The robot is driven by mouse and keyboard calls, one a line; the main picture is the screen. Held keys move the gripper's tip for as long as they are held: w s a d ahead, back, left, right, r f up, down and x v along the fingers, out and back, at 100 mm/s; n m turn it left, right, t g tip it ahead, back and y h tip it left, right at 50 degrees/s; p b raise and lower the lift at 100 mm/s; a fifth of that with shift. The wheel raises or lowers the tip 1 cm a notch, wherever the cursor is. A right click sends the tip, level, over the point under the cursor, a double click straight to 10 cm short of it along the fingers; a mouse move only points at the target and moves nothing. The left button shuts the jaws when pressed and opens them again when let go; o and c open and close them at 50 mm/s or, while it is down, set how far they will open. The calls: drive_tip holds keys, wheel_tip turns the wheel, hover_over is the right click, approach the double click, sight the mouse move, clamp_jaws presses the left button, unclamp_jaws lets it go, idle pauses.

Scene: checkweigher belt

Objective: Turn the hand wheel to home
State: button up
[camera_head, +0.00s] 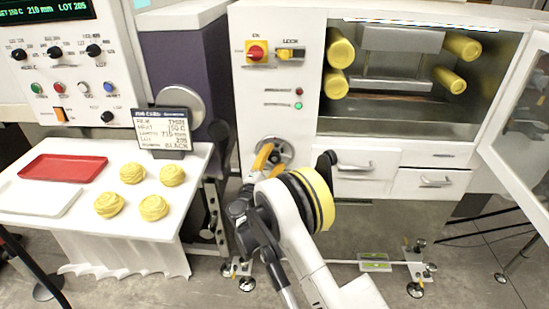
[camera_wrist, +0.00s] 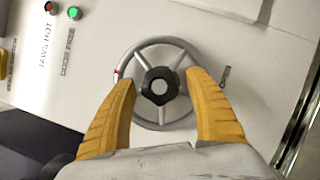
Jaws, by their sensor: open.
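The hand wheel (camera_wrist: 153,42) is a grey ring with several spokes and a black hub (camera_wrist: 159,86), mounted on the white cabinet front. A small red mark (camera_wrist: 117,74) is on its rim at the left in the wrist view. A small dark label or mark (camera_wrist: 225,77) is on the panel just right of the wheel; I cannot read it. In the head view the wheel (camera_head: 286,149) is partly hidden by my gripper (camera_head: 267,158). My gripper's yellow fingers are open in front of the wheel, one on each side of the hub (camera_wrist: 161,78). Contact cannot be told.
A red and yellow knob (camera_head: 257,52) and a LOCK switch (camera_head: 290,54) are above. Drawers (camera_head: 364,167) are right of the wheel, and an open clear door (camera_head: 520,120) is at far right. A white table (camera_head: 100,180) with a red tray (camera_head: 63,168) stands left.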

drive_tip(key=v, duration=1.2)
